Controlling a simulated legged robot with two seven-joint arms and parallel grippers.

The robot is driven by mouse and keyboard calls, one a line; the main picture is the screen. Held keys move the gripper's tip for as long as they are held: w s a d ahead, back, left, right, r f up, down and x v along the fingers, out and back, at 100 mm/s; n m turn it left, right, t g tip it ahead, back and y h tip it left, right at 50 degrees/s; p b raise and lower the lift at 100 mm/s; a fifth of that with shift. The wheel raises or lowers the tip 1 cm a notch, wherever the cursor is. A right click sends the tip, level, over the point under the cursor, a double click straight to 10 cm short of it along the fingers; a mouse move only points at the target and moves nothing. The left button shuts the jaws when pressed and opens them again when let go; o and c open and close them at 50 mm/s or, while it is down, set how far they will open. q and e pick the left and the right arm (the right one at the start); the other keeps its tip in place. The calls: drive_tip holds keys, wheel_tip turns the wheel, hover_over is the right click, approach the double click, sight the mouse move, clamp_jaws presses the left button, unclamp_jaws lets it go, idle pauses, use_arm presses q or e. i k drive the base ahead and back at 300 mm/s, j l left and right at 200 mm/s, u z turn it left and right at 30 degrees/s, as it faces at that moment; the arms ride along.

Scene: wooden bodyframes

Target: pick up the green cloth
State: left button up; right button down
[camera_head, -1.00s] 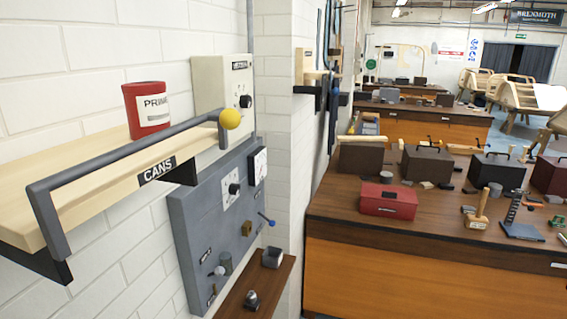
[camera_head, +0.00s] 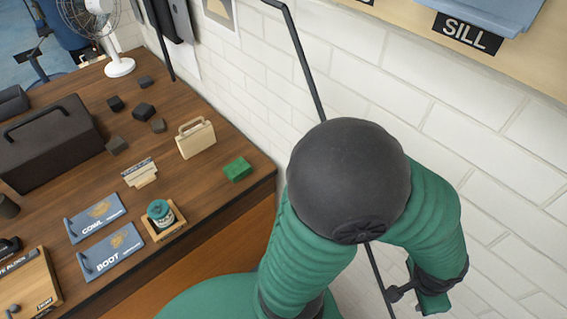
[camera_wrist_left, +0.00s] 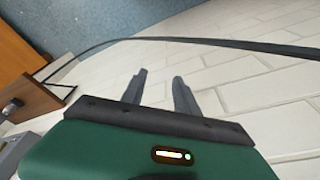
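A small green rectangular thing (camera_head: 237,169) lies flat near the right front corner of the wooden table in the head view. It may be the green cloth, folded; its texture is too small to tell. My left gripper (camera_wrist_left: 160,88) is open and empty in the left wrist view, its two dark fingers apart in front of a white brick wall. One of my green arms with a dark elbow fills the lower middle and right of the head view, right of the table. No fingertips show there, and I cannot tell which arm it is.
The table (camera_head: 215,210) holds a cream case (camera_head: 195,138), a teal-lidded can (camera_head: 161,213), blue COWL (camera_head: 96,217) and BOOT (camera_head: 110,252) plates, and dark blocks. A SILL shelf (camera_head: 405,12) juts from the white wall (camera_head: 450,130). A thin black rod (camera_head: 304,65) runs along it.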

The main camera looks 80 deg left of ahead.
sight(237, 169)
drive_tip(key=u, duration=3.2)
drive_tip(key=i+j+z, duration=0.1)
drive_tip(key=z, duration=0.3)
drive_tip(key=i+j+z, duration=0.2)
drive_tip(key=z, duration=0.2)
drive_tip(key=i+j+z, duration=0.2)
drive_tip(key=z, duration=0.25)
